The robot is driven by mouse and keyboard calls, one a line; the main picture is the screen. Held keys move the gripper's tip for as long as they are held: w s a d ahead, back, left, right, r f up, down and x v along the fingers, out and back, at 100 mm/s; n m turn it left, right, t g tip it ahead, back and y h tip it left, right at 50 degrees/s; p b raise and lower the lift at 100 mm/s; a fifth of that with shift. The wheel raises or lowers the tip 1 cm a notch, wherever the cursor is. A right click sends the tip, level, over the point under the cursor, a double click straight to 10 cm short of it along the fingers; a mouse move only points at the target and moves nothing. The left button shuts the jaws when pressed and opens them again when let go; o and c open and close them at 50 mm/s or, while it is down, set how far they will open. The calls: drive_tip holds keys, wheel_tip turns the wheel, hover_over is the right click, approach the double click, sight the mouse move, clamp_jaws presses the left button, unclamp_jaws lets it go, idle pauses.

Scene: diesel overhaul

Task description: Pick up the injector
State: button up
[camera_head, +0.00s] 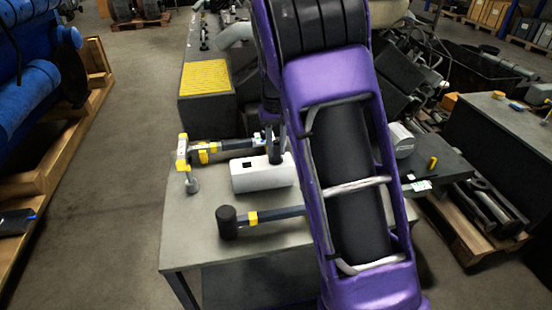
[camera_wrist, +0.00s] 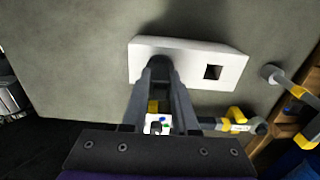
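My gripper (camera_wrist: 160,72) reaches down to a white rectangular block (camera_wrist: 205,70) on the grey table. The block has a dark square hole near one end, and my fingertips are at its other part. The block (camera_head: 250,178) also shows in the head view, with my gripper (camera_head: 274,156) over its right part. The fingers look close together at their tips, around or in front of something dark. I cannot make out the injector clearly; my fingers hide that spot. Whether they grip anything is unclear.
A hammer (camera_head: 229,222) lies in front of the block on the table (camera_head: 190,255). A yellow-and-grey tool (camera_head: 205,150) lies behind it. A yellow ribbed pad (camera_head: 205,77) lies farther back. A dark bench with parts stands at the right. The table's front left is clear.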

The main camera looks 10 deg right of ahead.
clamp_jaws()
drive_tip(key=shift+r, duration=0.1)
drive_tip(key=shift+r, duration=0.3)
wheel_tip(320, 180, up, 9)
drive_tip(key=shift+f+p, duration=0.2)
drive_tip(key=shift+p, duration=0.3)
wheel_tip(320, 180, up, 12)
drive_tip(key=p, duration=0.1)
idle(1.0)
idle(0.7)
